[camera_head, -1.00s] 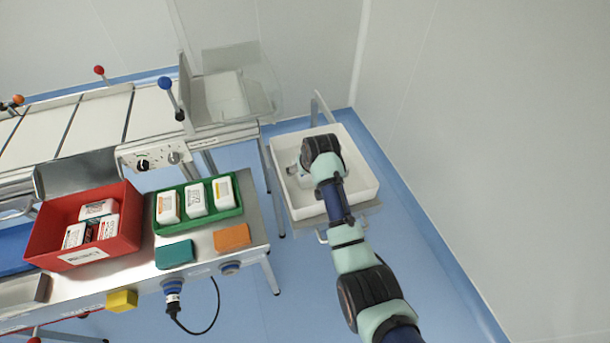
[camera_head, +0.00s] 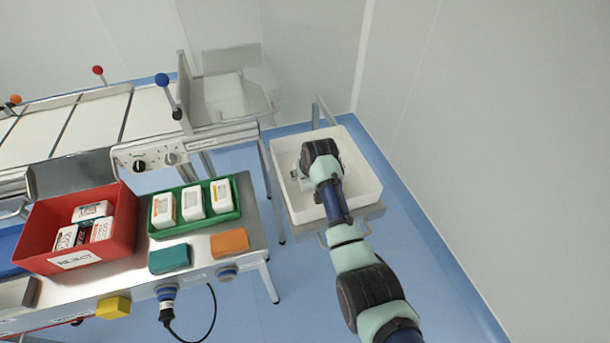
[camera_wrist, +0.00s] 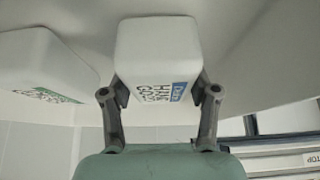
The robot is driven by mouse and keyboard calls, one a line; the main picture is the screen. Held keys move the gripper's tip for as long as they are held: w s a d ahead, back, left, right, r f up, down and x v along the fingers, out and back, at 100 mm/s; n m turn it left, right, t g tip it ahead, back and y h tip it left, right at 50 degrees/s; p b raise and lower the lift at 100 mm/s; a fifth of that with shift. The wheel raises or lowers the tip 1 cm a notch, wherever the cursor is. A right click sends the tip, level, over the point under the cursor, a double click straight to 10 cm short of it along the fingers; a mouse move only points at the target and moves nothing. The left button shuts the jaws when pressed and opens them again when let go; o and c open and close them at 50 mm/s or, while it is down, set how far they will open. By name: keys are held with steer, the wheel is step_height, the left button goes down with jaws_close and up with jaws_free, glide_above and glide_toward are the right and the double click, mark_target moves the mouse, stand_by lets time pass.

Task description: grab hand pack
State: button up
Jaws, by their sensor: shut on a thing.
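A white hand pack (camera_wrist: 158,60) with dark lettering and a blue patch is held between the two fingers of my gripper (camera_wrist: 160,95) in the wrist view. The gripper is shut on it. A second white pack (camera_wrist: 42,75) with a green label lies to its left in the wrist view. In the head view my arm reaches into the white bin (camera_head: 365,190) at the right, and my wrist hides most of what is in it, including the fingertips.
The steel bench at left carries a red reject bin (camera_head: 125,245) with several packs, a green tray (camera_head: 190,230) with three white packs, a teal block (camera_head: 169,259) and an orange block (camera_head: 229,242). Walls stand close behind and right of the white bin.

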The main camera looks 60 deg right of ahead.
step_height(320, 180, up, 20)
steer(key=p, duration=0.8)
